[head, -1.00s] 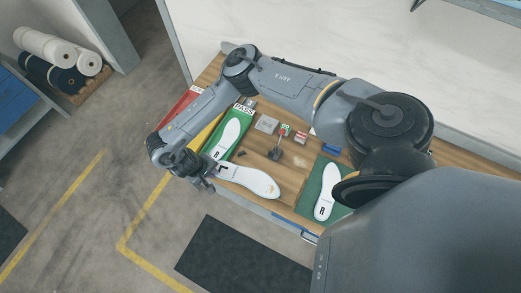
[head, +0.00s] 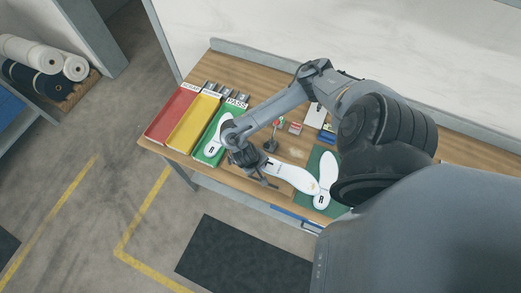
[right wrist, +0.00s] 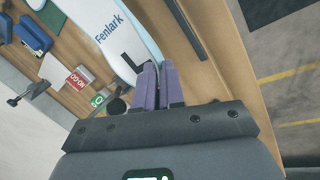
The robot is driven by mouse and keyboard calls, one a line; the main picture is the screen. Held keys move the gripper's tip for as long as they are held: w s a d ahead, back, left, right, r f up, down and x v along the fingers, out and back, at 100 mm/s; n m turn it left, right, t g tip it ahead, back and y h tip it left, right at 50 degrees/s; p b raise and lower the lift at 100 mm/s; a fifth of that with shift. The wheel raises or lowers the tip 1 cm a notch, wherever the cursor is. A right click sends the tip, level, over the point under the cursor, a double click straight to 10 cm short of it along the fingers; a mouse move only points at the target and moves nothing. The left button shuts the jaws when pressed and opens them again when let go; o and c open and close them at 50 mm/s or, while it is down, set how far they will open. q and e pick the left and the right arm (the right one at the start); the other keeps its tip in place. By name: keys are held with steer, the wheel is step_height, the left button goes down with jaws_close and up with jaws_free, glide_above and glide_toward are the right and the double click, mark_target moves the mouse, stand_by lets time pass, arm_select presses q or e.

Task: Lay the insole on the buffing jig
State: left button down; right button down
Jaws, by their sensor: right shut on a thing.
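My right gripper (head: 266,178) is shut on the heel end of a white insole (head: 292,178). The right wrist view shows the purple fingertips (right wrist: 157,80) at the edge of this insole (right wrist: 100,25), which bears the word "Fenlark" and a black L-shaped mark. In the head view its toe reaches right, over or against another white insole (head: 327,168) marked R on a green mat (head: 314,157). Whether they touch, I cannot tell. I cannot pick out the buffing jig with certainty. My left gripper is not in view.
Red (head: 172,112), yellow (head: 192,122) and green PASS (head: 204,152) trays stand at the bench's left; the green one holds an R-marked insole (head: 212,137). A small upright fixture (head: 270,145) stands behind the held insole. The right wrist view shows a red NO-GO block (right wrist: 77,80) and blue items (right wrist: 33,36).

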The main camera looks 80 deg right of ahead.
mark_target(271, 169)
steer(key=s, duration=0.1)
steer(key=s+f, duration=0.1)
steer(key=s, duration=0.2)
steer(key=shift+d+f, duration=0.3)
steer(key=shift+d, duration=0.05)
steer(key=w+d, duration=0.1)
steer(key=w, duration=0.4)
steer(key=w+d, duration=0.1)
steer(key=w, duration=0.5)
steer(key=w+d+b, duration=0.1)
steer(key=w, duration=0.4)
steer(key=shift+w+d+f, duration=0.15)
steer(key=shift+w, duration=0.05)
steer(key=shift+w+f, duration=0.2)
steer(key=shift+f, duration=0.1)
steer(key=shift+f+b, duration=0.4)
steer(key=shift+f, duration=1.15)
